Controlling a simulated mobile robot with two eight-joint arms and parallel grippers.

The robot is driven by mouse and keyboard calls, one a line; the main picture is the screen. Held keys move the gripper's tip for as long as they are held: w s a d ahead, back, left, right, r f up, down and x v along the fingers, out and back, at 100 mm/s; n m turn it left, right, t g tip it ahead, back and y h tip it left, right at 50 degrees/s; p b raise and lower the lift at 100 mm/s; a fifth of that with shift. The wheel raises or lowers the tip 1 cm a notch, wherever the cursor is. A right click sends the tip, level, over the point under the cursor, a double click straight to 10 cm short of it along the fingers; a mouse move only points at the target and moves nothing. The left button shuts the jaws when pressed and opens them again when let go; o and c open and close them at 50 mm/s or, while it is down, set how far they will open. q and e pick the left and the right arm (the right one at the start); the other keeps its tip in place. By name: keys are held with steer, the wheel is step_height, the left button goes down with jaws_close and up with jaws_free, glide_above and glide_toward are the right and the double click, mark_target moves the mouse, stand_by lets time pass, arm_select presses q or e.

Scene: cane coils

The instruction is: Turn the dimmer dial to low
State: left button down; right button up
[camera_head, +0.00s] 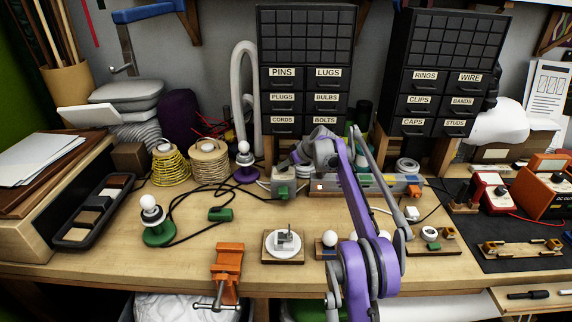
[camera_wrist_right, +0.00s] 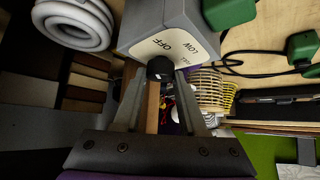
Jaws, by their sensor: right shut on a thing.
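The dimmer is a grey box (camera_wrist_right: 165,18) with a pale face plate (camera_wrist_right: 178,44). OFF and LOW can be read on it; another label is partly hidden. Its black dial (camera_wrist_right: 160,68) lies between the fingertips of my right gripper (camera_wrist_right: 161,78), which is shut on it. A small pale mark shows on the dial, but I cannot tell which label it points to. In the head view the grey box (camera_head: 284,186) stands at mid-bench, and my right gripper (camera_head: 296,160) reaches it from behind and above. My left gripper is not in view.
A purple-based lamp (camera_head: 246,172) stands just left of the box. Black cords run across the bench to a green-based lamp (camera_head: 158,232). Drawer cabinets (camera_head: 305,80) stand behind. An orange vise (camera_head: 227,272) sits at the front edge. Bare bench lies left of the vise.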

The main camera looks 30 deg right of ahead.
jaws_close()
steer(key=m+h, duration=0.2)
steer(key=shift+a+m, duration=0.25)
steer(key=shift+m, duration=0.05)
steer(key=m+h, duration=0.2)
steer(key=m, duration=0.1)
steer(key=shift+a+m+h, duration=0.15)
steer(key=shift+m+h, duration=0.15)
steer(key=shift+h, duration=0.1)
steer(key=m+h, duration=0.1)
steer(key=m+g+h+p, duration=0.1)
steer(key=m, duration=0.1)
steer(key=shift+w+a+r, duration=0.15)
steer(key=shift+m+g+h+p, duration=0.8)
steer(key=shift+m+p, duration=0.15)
steer(key=shift+m, duration=0.35)
